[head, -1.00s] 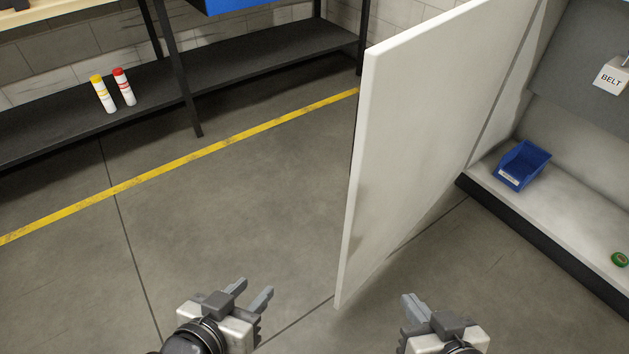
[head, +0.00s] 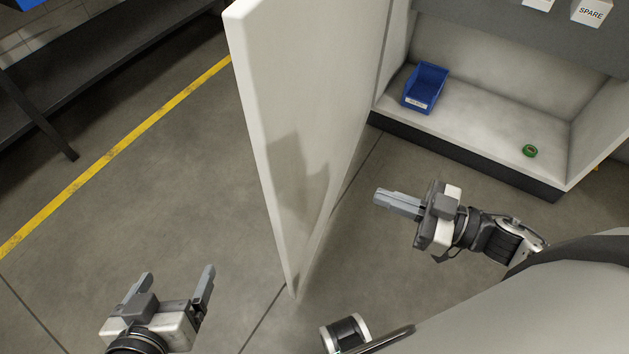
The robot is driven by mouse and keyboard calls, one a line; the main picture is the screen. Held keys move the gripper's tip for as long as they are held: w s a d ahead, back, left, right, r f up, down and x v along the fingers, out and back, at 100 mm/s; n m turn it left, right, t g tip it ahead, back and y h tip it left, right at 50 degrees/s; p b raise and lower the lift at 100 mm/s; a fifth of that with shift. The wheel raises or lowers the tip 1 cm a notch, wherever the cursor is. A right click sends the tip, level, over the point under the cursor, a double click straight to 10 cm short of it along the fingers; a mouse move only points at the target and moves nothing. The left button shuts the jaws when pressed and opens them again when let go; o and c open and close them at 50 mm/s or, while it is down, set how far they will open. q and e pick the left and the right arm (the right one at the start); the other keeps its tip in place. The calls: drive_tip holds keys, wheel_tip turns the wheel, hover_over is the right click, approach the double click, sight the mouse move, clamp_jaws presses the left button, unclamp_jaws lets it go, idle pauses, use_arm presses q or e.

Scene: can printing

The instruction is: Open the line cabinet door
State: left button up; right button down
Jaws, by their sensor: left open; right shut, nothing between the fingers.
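The white cabinet door (head: 300,120) stands swung open in the head view, jutting out from the cabinet toward me. The cabinet (head: 505,90) is open behind it, with its inside showing. My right gripper (head: 378,199) is shut and empty, to the right of the door, in front of the cabinet's base, with its fingers pointing left toward the door's inner face; a gap shows between them in the picture. My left gripper (head: 180,282) is open and empty at the lower left, on the other side of the door, apart from it. No handle shows on the door.
In the cabinet a blue bin (head: 425,88) and a green roll (head: 530,151) rest on the floor panel. A box labelled SPARE (head: 591,13) is above. A dark shelf rack (head: 95,62) stands at the upper left behind a yellow floor line (head: 120,160). The floor left of the door is clear.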

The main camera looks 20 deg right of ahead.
approach(298, 174)
drive_tip(key=shift+g+y, duration=0.3)
drive_tip(key=shift+g, duration=0.1)
drive_tip(key=b+x, duration=0.1)
drive_tip(key=x, duration=0.4)
drive_tip(key=shift+w+a+r, duration=0.1)
drive_tip(key=shift+w+r, duration=0.05)
drive_tip(key=shift+w, duration=0.3)
use_arm(q)
drive_tip(key=shift+w+d+f, duration=0.1)
drive_tip(key=shift+w+f, duration=0.1)
drive_tip(key=shift+f, duration=0.3)
drive_tip(key=shift+w+d+f, duration=0.1)
drive_tip(key=shift+w+f, duration=0.05)
drive_tip(key=shift+f, duration=0.3)
use_arm(e)
drive_tip(key=shift+w+a, duration=0.3)
drive_tip(key=shift+a, duration=0.1)
